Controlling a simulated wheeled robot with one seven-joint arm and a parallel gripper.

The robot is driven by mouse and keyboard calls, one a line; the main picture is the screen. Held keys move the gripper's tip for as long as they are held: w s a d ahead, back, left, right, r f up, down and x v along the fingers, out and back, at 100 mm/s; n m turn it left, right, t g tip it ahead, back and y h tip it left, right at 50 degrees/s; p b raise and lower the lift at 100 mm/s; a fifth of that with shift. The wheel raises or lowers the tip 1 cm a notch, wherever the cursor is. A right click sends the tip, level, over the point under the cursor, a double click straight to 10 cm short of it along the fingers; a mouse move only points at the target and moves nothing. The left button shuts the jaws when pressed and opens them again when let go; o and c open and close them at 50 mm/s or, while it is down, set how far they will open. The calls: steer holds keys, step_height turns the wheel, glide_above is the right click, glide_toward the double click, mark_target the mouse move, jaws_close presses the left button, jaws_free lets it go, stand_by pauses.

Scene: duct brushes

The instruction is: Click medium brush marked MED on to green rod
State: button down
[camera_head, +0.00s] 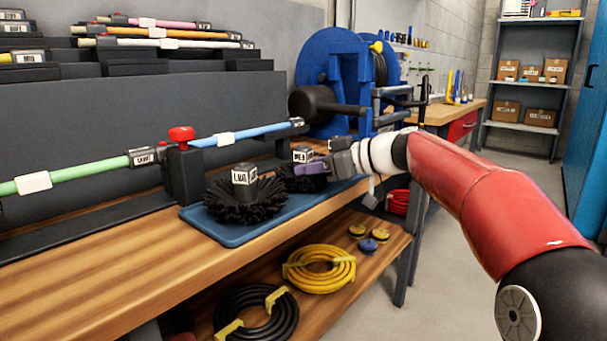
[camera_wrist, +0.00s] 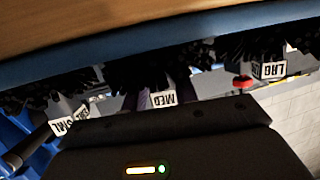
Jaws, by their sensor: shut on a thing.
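The medium brush marked MED (camera_head: 302,155) has black bristles and stands upright at the far part of the blue tray, partly hidden by my gripper. My gripper (camera_head: 316,168) reaches in from the right and is shut on this brush's hub. The MED label also shows upside down in the wrist view (camera_wrist: 163,99). I cannot tell whether the bristles touch the tray. The green rod (camera_head: 90,170) lies level at the left, its right end with a dark labelled collar (camera_head: 146,156) at the black clamp (camera_head: 182,172) with a red knob.
The large brush marked LRG (camera_head: 245,200) stands in the blue tray (camera_head: 218,234) between my gripper and the clamp. A small brush marked SML (camera_wrist: 62,125) shows in the wrist view. A blue rod (camera_head: 255,134) runs right from the clamp. The wooden bench front (camera_head: 120,270) is clear.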

mark_target(312, 180)
steer(key=shift+r, duration=0.15)
steer(key=shift+r+p, duration=1.9)
steer(key=shift+r, duration=0.95)
